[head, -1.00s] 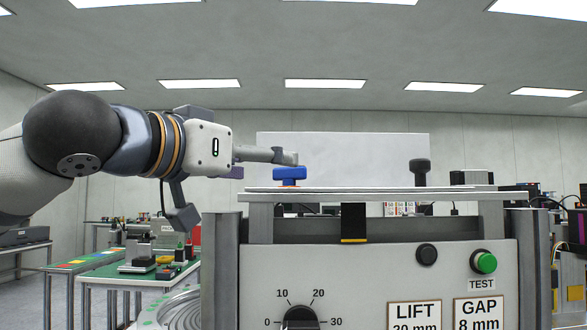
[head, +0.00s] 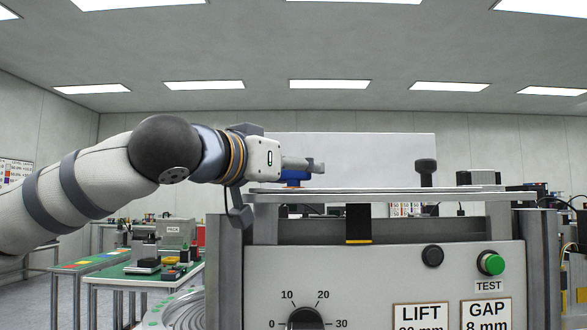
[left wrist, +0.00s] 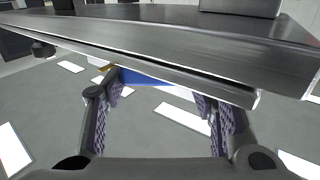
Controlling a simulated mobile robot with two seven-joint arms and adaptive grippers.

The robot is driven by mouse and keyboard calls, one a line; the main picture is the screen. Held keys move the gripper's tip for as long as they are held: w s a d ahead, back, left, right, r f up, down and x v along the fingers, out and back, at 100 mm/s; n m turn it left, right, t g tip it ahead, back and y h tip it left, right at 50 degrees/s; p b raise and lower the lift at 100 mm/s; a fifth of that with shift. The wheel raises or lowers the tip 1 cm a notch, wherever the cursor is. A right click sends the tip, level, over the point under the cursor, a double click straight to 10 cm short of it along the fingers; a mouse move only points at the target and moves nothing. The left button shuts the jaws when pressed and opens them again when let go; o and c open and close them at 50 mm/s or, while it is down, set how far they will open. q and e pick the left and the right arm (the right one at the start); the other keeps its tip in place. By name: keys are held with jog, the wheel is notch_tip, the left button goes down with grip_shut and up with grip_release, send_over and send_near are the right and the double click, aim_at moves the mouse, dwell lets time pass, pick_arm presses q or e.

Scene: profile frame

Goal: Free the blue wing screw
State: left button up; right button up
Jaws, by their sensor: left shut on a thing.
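My right gripper is not in view.
A black knob (head: 426,171) stands on the plate further right. The machine front carries a dial (head: 305,318), a black button (head: 432,256) and a green TEST button (head: 491,263). A grey panel (head: 365,155) rises behind. A green-topped bench (head: 145,275) stands at the left.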

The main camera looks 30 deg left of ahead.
pick_arm(q)
jog(key=shift+y, duration=0.3)
jog(key=shift+d+r+n+y, duration=0.1)
jog(key=shift+n+y, duration=1.2)
jog(key=shift+y, duration=0.5)
jog(key=shift+n+g+y, duration=0.8)
jog(key=shift+n+y, duration=0.7)
jog(key=shift+y, duration=1)
jog(key=o, duration=1.2)
